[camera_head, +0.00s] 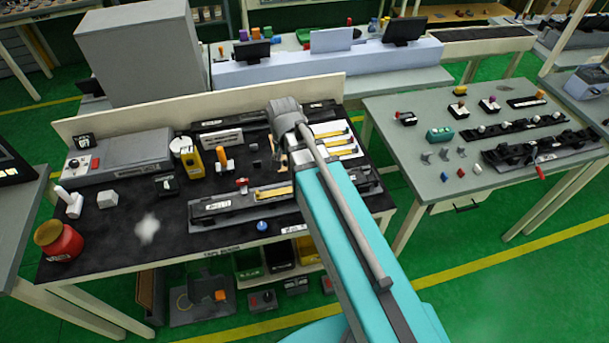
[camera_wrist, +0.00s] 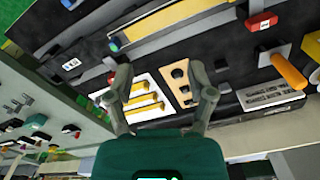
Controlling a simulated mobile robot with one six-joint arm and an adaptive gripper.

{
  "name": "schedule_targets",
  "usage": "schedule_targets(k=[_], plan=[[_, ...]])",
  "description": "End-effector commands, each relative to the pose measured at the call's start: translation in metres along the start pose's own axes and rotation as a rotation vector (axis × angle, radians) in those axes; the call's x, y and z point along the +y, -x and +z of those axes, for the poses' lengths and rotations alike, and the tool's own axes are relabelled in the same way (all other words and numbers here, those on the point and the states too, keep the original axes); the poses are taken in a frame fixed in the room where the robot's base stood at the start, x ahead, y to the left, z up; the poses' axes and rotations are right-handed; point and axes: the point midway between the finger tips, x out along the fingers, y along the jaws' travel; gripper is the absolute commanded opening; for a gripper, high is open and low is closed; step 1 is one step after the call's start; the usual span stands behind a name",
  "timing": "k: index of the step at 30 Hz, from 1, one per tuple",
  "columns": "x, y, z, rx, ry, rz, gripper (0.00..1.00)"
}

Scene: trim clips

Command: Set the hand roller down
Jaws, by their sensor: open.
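An orange-handled tool with a pale head, which looks like the hand roller (camera_head: 222,156), is on the black work mat (camera_head: 112,242) near the middle of the bench. It also shows at the right of the wrist view (camera_wrist: 289,70), outside my fingers. Whether it rests in a holder is too small to tell. My gripper (camera_wrist: 160,88) is open, with nothing between its fingers. It is over the white tray with yellow strips (camera_wrist: 143,101) and the tan plate with dark holes (camera_wrist: 179,83).
Long black fixtures (camera_head: 225,208) lie along the front and back of the mat. A red jar (camera_head: 58,241) stands at the left corner. The front left of the mat has free room.

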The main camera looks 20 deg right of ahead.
Motion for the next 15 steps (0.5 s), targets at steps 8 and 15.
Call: schedule_targets(k=[8,15], plan=[[0.048,0.000,0.036,0.000,0.313,0.000,0.70],[0.059,0.000,0.044,0.000,0.418,0.000,0.70]])
